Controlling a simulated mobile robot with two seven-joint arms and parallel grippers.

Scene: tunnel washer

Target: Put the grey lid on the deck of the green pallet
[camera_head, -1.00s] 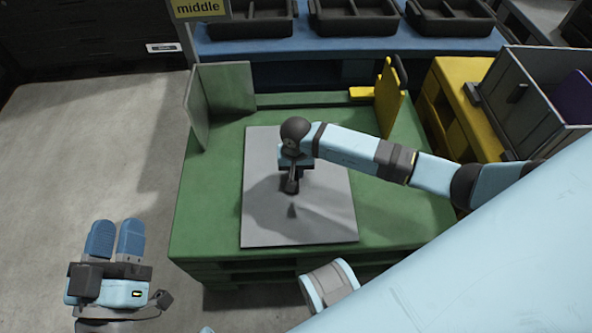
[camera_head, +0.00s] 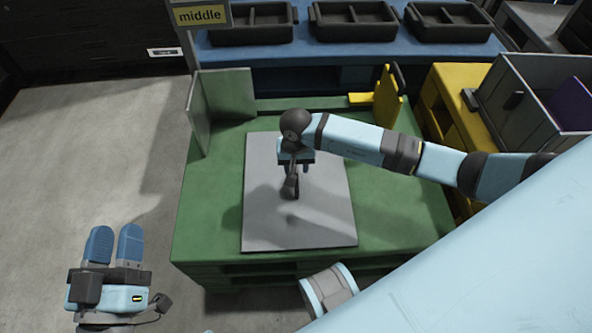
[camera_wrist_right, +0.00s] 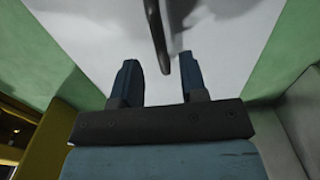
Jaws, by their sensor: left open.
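The grey lid (camera_head: 325,215) is a flat panel lying on the deck of the green pallet (camera_head: 400,215). A dark upright handle (camera_head: 290,188) stands near the lid's middle; it also shows in the right wrist view (camera_wrist_right: 159,38). My right gripper (camera_head: 296,166) is over the lid at the handle. In the wrist view its two blue fingers (camera_wrist_right: 160,75) are apart, with the handle's end just beyond and between their tips, not clamped. My left gripper (camera_head: 115,245) is open and empty, left of the pallet over the floor.
Grey upright panels (camera_head: 228,97) stand at the pallet's back left corner, and a yellow bracket (camera_head: 386,98) at its back right. A yellow pallet (camera_head: 458,80) with a grey crate (camera_head: 500,85) is on the right. Black trays (camera_head: 350,22) line a blue surface (camera_head: 310,48) behind.

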